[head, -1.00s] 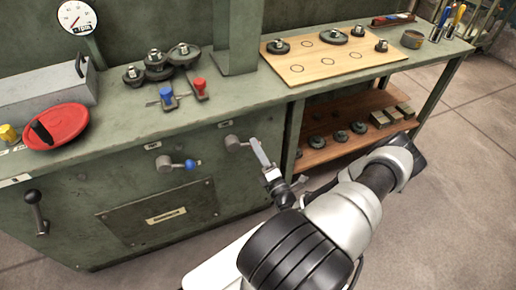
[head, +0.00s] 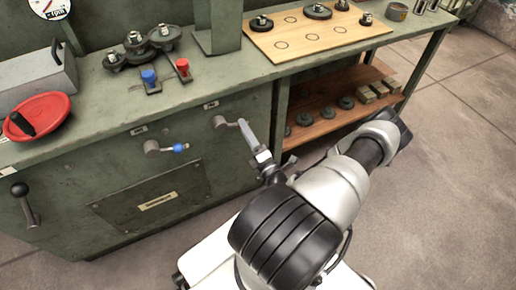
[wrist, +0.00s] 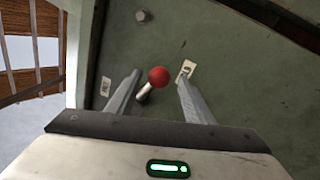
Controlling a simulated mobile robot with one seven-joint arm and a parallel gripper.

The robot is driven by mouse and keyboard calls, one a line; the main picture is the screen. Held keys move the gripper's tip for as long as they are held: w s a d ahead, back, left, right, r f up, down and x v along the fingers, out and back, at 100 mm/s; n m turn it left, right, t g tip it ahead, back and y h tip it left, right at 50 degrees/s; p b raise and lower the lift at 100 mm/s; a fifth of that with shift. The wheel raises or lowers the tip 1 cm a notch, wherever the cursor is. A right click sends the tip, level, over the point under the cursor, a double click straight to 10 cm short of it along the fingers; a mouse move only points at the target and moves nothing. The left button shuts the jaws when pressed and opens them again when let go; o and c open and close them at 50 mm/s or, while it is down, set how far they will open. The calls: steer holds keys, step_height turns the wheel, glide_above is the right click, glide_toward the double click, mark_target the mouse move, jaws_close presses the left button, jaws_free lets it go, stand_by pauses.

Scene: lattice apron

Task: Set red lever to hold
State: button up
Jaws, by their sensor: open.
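The red lever shows in the wrist view as a red ball knob (wrist: 158,77) on a short pale rod, against the green cabinet front. My gripper (wrist: 159,78) is open, with one finger on each side of the knob; I cannot tell whether either finger touches it. In the head view my gripper (head: 243,127) is at the cabinet front, just right of a grey lever hub (head: 220,122); the red knob is hidden there. A label (wrist: 187,70) is by the right finger and another label (wrist: 105,87) by the left; neither is readable.
A blue-knobbed lever (head: 165,148) is left of the hub, and a black-knobbed handle (head: 24,202) is farther left. Blue (head: 149,77) and red (head: 183,67) handles stand on the bench top. An open shelf (head: 330,118) with weights is on the right.

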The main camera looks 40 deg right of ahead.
steer(key=p+v, duration=0.1)
steer(key=v, duration=1.5)
steer(key=shift+s+p, duration=0.2)
steer(key=shift+p, duration=0.15)
